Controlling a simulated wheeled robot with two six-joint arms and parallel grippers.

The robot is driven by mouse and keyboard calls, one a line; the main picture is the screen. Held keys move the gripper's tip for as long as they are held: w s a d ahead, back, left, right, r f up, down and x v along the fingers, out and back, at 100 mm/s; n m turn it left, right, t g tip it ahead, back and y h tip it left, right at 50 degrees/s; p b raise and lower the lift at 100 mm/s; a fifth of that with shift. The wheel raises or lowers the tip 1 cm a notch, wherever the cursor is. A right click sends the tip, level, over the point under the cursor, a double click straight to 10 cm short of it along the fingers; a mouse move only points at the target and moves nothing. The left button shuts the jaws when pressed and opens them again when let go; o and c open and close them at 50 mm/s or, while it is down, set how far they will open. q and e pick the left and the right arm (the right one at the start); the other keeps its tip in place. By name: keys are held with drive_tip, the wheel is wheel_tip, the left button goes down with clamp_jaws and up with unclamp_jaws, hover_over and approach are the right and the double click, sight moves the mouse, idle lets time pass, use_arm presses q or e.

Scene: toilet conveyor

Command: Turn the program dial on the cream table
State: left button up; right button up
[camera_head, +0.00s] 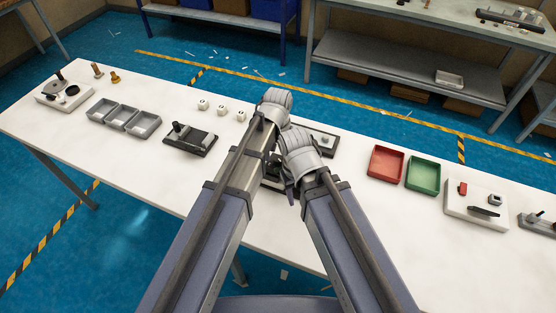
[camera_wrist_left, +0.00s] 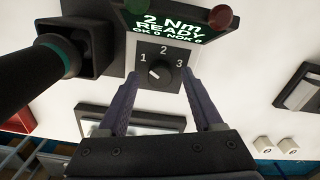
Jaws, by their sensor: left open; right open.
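The program dial (camera_wrist_left: 158,72) is a small dark round knob with a white mark, on a dark panel numbered 1, 2 and 3. A lit display (camera_wrist_left: 172,28) above it reads 2 Nm READY. My left gripper (camera_wrist_left: 159,77) is open, its two fingers on either side of the dial; I cannot tell whether they touch it. In the head view my left gripper (camera_head: 275,106) and my right gripper (camera_head: 302,152) are over the middle of the cream table (camera_head: 190,87), and they hide the dial. The right gripper is open; its fingertips are hardly visible.
A dark handle (camera_wrist_left: 28,78) in a holder is left of the panel in the wrist view. On the table are grey trays (camera_head: 124,118), a black fixture (camera_head: 190,139), white cubes (camera_head: 222,111), a red tray (camera_head: 386,163) and a green tray (camera_head: 423,175).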

use_arm(q)
clamp_jaws()
idle(0.6)
